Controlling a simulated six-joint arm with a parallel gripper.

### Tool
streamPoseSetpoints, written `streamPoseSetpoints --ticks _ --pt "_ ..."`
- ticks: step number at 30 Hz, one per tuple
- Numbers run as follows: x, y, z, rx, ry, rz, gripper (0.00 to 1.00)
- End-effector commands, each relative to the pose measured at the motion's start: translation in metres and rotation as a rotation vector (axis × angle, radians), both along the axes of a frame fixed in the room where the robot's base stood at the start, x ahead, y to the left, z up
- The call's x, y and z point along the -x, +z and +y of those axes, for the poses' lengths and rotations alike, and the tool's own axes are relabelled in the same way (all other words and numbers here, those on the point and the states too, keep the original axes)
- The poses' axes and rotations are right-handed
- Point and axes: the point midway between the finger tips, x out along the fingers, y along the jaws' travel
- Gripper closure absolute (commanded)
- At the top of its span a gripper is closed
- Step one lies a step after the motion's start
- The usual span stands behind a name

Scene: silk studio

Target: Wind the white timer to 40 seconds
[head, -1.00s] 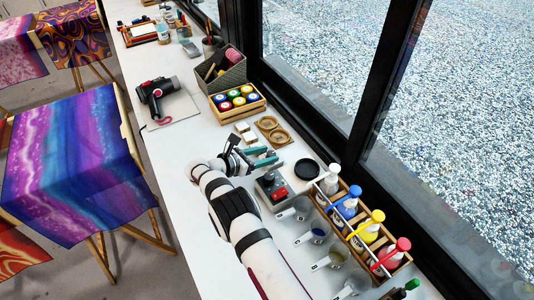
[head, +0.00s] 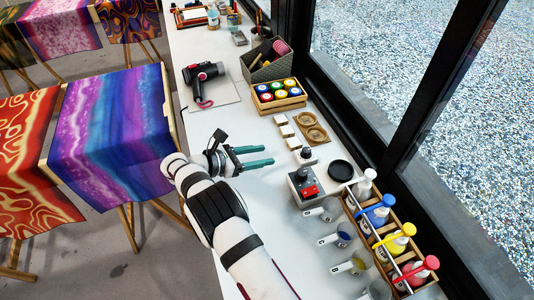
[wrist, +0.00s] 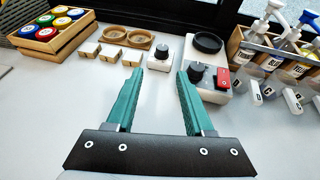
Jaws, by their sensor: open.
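The white timer (head: 306,156) is a small white block with a black knob on top, standing on the white counter. It also shows in the wrist view (wrist: 160,53), straight ahead of my gripper and beyond the fingertips. My gripper (head: 271,157) is open and empty, with its two green fingers low over the counter, left of the timer and pointing at it. In the wrist view the fingers (wrist: 161,74) are spread wide, with bare counter between them. The timer's knob lies past the gap, untouched. The knob's setting is too small to read.
A grey box with a dark knob and red switch (head: 304,188) stands close to the timer, with a black round dish (head: 341,169) behind. Small white-topped blocks (head: 287,131) and wooden coasters (head: 313,134) lie on the other side. Bottles stand in a wooden rack (head: 350,205).

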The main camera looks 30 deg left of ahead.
Motion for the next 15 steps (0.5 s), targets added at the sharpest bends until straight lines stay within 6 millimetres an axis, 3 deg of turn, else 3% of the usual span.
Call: streamPoseSetpoints --ticks 9,15 --pt "0.017 -0.003 -0.033 -0.005 0.198 0.019 0.47" --pt "-0.018 -0.020 -0.049 -0.005 0.196 0.020 0.47"
